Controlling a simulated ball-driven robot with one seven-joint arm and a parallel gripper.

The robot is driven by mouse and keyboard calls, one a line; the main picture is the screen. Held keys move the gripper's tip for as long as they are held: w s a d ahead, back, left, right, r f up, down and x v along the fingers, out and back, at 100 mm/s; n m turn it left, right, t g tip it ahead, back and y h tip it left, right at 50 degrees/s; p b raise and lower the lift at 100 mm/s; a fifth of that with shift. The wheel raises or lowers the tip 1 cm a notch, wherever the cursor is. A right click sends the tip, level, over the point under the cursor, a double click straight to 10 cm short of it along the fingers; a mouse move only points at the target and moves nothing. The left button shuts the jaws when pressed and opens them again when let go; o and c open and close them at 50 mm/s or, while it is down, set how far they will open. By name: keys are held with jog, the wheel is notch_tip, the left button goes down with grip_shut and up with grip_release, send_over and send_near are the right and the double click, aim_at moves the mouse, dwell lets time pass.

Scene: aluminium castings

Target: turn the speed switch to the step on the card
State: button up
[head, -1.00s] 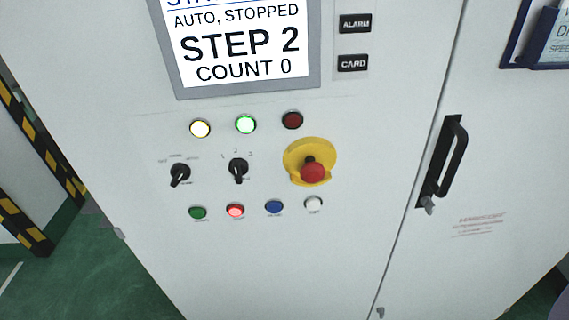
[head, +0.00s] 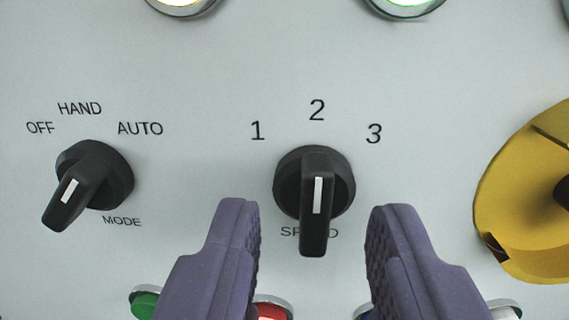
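The speed switch (head: 314,195) is a black rotary knob with a white line on its grip, on the pale panel in the middle of the head view. Its grip stands upright, in line with the 2 (head: 317,110). The 1 (head: 257,131) is to the left and the 3 (head: 374,133) to the right. My gripper (head: 312,209) is open, its purple fingers on either side of the knob's lower part with a gap on both sides. The fingers appear not to touch the knob. The card is not in view now.
The black mode switch (head: 90,180) is on the left, with OFF, HAND and AUTO labels. A yellow emergency-stop surround (head: 535,200) is on the right. Lit yellow (head: 183,4) and green (head: 404,6) lamps are above. Green (head: 145,302) and red (head: 271,311) push buttons are below, partly behind the fingers.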

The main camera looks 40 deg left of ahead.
jog(key=shift+x, duration=0.8)
jog(key=shift+r, duration=0.1)
grip_shut()
